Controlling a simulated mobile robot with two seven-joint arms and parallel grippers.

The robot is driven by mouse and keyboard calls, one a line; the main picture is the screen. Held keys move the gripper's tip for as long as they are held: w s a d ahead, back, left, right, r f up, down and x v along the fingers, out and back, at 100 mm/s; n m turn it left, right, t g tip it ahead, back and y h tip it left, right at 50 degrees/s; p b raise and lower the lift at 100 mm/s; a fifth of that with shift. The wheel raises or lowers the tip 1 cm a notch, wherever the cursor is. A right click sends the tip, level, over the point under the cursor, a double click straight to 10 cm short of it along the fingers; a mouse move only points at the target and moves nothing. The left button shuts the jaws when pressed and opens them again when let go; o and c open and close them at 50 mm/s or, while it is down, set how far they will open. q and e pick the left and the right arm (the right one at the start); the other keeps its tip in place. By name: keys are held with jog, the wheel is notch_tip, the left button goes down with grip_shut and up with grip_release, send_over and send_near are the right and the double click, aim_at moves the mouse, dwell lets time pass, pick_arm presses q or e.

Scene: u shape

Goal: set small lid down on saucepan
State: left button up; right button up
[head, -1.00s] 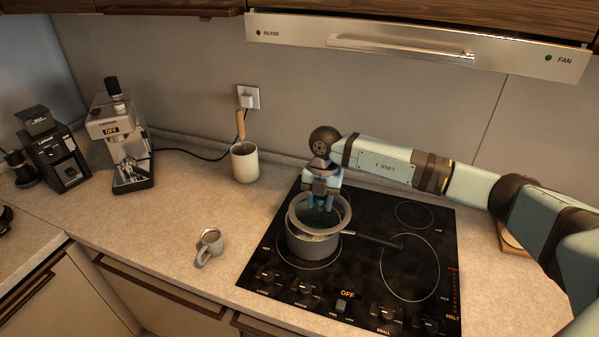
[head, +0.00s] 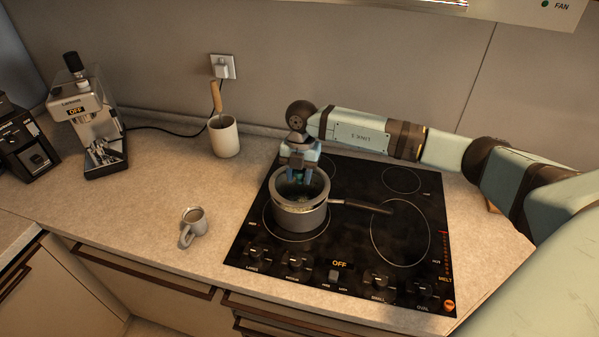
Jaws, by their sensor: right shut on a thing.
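The saucepan (head: 300,218) is a grey pot on the left front burner of the black cooktop, its dark handle (head: 362,206) pointing right. The small lid (head: 313,190) looks like a see-through glass disc with a grey rim and lies level at the saucepan's top. I cannot tell whether its rim rests fully on the pan. My right gripper (head: 300,178) points down over the middle of the lid and is shut on it; the fingertips and knob are hard to make out. My left gripper is not in view.
The cooktop (head: 345,240) has free burners at right and back. A white crock (head: 224,137) with a wooden-handled tool is behind. A coffee machine (head: 88,118) and grinder (head: 25,150) stand at left.

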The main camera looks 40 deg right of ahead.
dwell(0.4)
jog(key=shift+f, duration=0.2)
dwell(0.3)
jog(key=shift+f, duration=0.15)
jog(key=shift+f, duration=0.25)
jog(key=shift+b, duration=0.3)
jog(key=shift+f, duration=0.4)
jog(key=shift+f, duration=0.2)
dwell(0.5)
jog(key=o, duration=1.6)
